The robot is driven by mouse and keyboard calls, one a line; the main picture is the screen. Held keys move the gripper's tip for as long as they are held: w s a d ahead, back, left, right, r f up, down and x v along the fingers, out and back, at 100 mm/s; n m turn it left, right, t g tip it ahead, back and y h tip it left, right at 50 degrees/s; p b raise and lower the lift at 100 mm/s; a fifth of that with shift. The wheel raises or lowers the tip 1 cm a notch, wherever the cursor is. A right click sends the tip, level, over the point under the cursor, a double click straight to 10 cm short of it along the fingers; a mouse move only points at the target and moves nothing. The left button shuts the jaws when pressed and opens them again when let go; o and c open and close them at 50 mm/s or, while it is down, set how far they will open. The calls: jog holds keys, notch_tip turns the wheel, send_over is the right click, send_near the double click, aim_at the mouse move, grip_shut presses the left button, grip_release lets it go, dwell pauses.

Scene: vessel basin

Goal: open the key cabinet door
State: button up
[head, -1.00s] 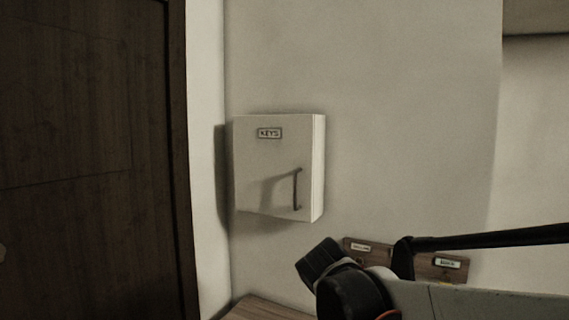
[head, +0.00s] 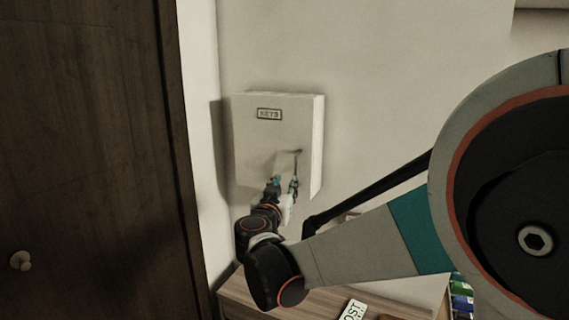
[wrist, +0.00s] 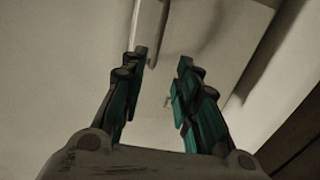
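The white key cabinet (head: 240,140) hangs on the wall with its door shut, a "KEYS" label (head: 269,114) on the upper front. Its thin vertical handle (head: 297,160) sits on the right part of the door; its lower end is hidden by my gripper. My gripper (head: 283,182) is in front of the lower door, close to the handle. In the wrist view, my gripper (wrist: 163,58) has its two fingers apart with nothing visibly clasped. A long bar, likely the handle (wrist: 151,30), runs just beyond the left fingertip. I cannot tell whether they touch.
A dark wooden door (head: 85,150) with a round knob (head: 20,261) stands at the left. A wooden cabinet top (head: 235,290) lies below the key cabinet, with a lettered sign (head: 352,310) at its front. Bare wall is right of the key cabinet.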

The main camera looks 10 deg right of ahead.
aim_at(295, 169)
jog(key=x, duration=0.4)
jog(key=p+x, duration=0.1)
jog(key=x, duration=0.8)
jog(key=shift+w+d+r, duration=0.2)
jog(key=shift+d+r, duration=0.1)
jog(key=shift+c, duration=0.3)
grip_shut()
